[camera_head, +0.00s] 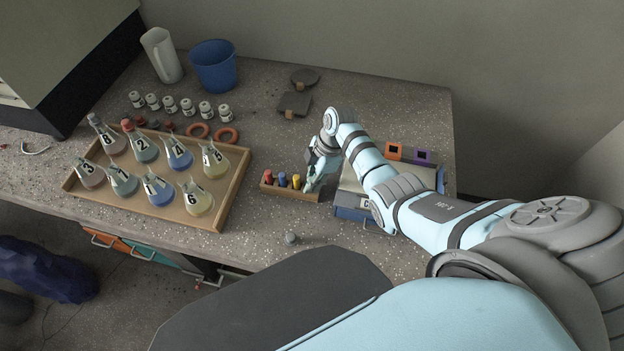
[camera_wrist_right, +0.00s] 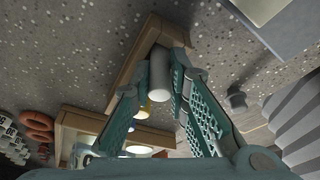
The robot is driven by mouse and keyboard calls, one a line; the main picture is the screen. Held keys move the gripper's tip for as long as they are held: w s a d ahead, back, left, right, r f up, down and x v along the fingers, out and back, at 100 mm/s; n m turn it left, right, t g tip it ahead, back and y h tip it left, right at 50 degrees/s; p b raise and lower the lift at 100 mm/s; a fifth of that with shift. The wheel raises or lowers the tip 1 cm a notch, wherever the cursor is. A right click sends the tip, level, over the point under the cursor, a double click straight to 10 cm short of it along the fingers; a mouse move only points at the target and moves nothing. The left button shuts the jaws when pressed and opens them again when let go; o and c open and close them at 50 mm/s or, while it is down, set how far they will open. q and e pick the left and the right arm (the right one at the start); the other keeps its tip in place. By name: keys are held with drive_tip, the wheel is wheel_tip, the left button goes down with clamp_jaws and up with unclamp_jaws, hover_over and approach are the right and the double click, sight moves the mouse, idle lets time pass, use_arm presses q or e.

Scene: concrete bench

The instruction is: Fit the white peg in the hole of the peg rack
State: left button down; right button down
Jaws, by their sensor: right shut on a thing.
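The peg rack (camera_head: 277,189) is a small wooden block near the bench's front, holding a red peg (camera_head: 268,177), a blue peg (camera_head: 282,179) and a yellow peg (camera_head: 296,181). My right gripper (camera_head: 314,181) is at the rack's right end. In the right wrist view, its green fingers are shut on the white peg (camera_wrist_right: 159,76), whose rounded end shows beside the wooden rack (camera_wrist_right: 128,66). I cannot tell whether the peg's far end is in a hole. In the head view the gripper hides the peg. My left gripper is not in view.
A wooden tray (camera_head: 236,197) of numbered flasks stands left of the rack. A blue-sided box (camera_head: 349,213) stands close on the right, under my right arm. A small grey knob (camera_head: 291,237) lies in front. Grey pieces (camera_head: 294,104) lie behind, with bare bench between.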

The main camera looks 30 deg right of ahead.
drive_tip(key=shift+f, duration=0.1)
drive_tip(key=c, duration=1.5)
unclamp_jaws()
drive_tip(key=shift+o, duration=0.2)
drive_tip(key=v, duration=1.2)
drive_tip(key=shift+s, duration=0.1)
